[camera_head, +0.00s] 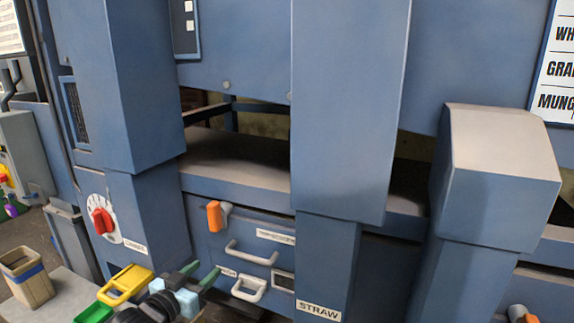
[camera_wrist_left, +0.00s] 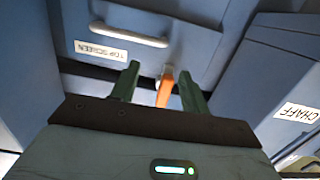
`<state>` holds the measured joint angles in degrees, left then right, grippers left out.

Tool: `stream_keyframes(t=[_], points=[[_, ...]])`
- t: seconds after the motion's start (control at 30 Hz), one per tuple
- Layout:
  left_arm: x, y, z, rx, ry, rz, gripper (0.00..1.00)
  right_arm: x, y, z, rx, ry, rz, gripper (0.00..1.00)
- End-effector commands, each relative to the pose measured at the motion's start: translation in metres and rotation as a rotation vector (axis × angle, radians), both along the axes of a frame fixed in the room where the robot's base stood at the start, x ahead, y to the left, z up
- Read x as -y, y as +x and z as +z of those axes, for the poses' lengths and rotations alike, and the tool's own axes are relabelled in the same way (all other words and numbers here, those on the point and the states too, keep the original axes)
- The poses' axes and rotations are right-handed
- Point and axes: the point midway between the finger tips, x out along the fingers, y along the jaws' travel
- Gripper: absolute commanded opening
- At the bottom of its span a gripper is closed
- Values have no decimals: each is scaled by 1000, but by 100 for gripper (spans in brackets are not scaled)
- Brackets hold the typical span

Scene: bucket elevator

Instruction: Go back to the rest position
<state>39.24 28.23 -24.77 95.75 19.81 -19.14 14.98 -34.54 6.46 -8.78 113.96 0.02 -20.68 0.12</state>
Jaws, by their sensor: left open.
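My left gripper (camera_head: 204,269) is low in the head view, in front of the blue machine's drawer fronts. Its two green fingers are apart with nothing between them. In the left wrist view the gripper (camera_wrist_left: 158,75) points at the machine front. An orange-handled latch (camera_wrist_left: 165,88) shows between and beyond the fingers; it also shows in the head view (camera_head: 214,216), above the gripper. Whether a finger touches the panel cannot be told. My right gripper is in neither view.
The drawer front labelled TOP SCREEN has a pale handle (camera_head: 251,254); another handle (camera_head: 248,289) is below. Blue chutes stand left (camera_head: 130,90), middle (camera_head: 348,110) and right (camera_head: 497,185). A red dial (camera_head: 103,221), a wooden bucket (camera_head: 27,277) and a yellow-handled scoop (camera_head: 124,285) are at left.

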Motion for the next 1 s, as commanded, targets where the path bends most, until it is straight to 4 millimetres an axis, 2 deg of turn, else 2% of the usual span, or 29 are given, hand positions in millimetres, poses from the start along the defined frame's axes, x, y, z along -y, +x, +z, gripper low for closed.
stream_keyframes(t=[0.03,0.2,0.37,0.5,0.67,0.8,0.9,1.0], points=[[7,-18,-25,-37,-3,-2,45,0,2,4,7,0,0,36],[19,-75,-91,-137,5,7,45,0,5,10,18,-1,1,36],[26,-137,-144,-233,16,22,45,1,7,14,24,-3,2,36],[29,-195,-183,-320,31,43,45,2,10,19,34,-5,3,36],[29,-267,-219,-422,57,72,45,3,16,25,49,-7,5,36],[26,-333,-241,-514,87,100,45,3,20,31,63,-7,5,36],[23,-376,-252,-574,111,119,45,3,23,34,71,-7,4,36],[20,-410,-258,-621,135,133,45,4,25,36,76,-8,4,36]])
